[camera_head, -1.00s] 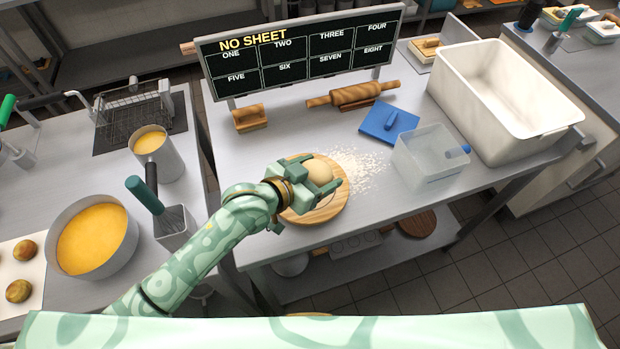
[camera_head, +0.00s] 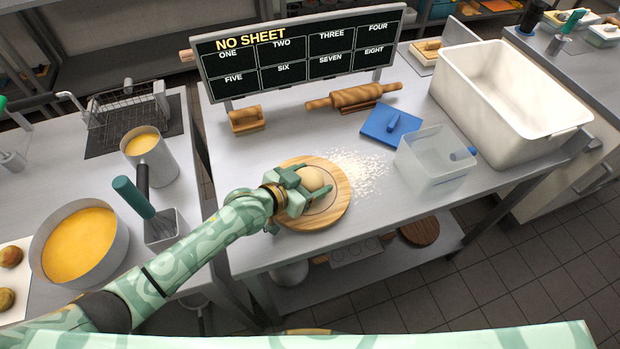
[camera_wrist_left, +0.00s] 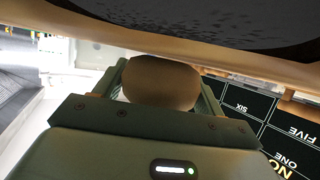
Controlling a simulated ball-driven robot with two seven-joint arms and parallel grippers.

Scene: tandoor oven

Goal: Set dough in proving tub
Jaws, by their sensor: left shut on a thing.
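A pale ball of dough (camera_head: 312,179) sits between the fingers of my left gripper (camera_head: 311,186), over a round wooden board (camera_head: 335,211). My left gripper is shut on the dough, which also shows between the fingers in the left wrist view (camera_wrist_left: 160,82). I cannot tell whether the dough touches the board. A clear, open tub (camera_head: 428,166) stands to the right on the same table, with a blue part at its right side. A blue lid-like plate with a handle (camera_head: 385,128) lies behind it. My right gripper is not in view.
Scattered flour (camera_head: 357,172) lies between board and clear tub. A large white bin (camera_head: 480,105) stands at the right. A pot (camera_head: 118,232) stands on the left counter.

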